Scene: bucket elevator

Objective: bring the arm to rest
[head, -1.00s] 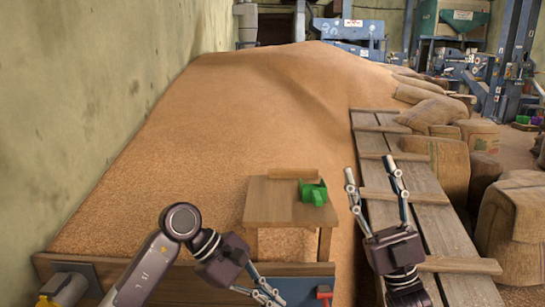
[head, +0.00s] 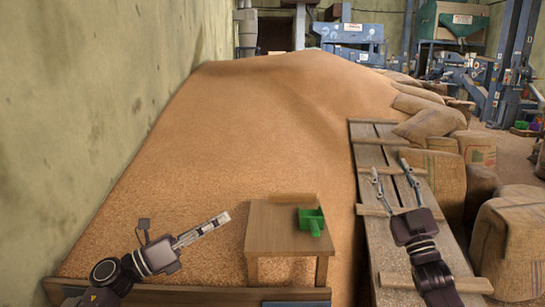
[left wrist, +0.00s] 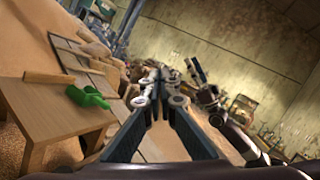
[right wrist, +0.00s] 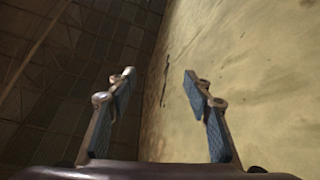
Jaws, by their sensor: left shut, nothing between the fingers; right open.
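My left gripper (head: 205,230) is shut and empty, left of the small wooden table in the head view, pointing right over the grain. In the left wrist view its fingers (left wrist: 157,85) are together. My right gripper (head: 393,178) is open and empty, over the plank walkway to the right of the table. In the right wrist view its fingers (right wrist: 160,85) stand apart, with only wall and roof beyond them.
A green scoop (head: 311,220) lies on the small wooden table (head: 270,240). A big grain heap (head: 260,130) fills the middle. A plank walkway (head: 375,150) runs along its right side, beside several sacks (head: 505,225). A wall (head: 90,100) bounds the left.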

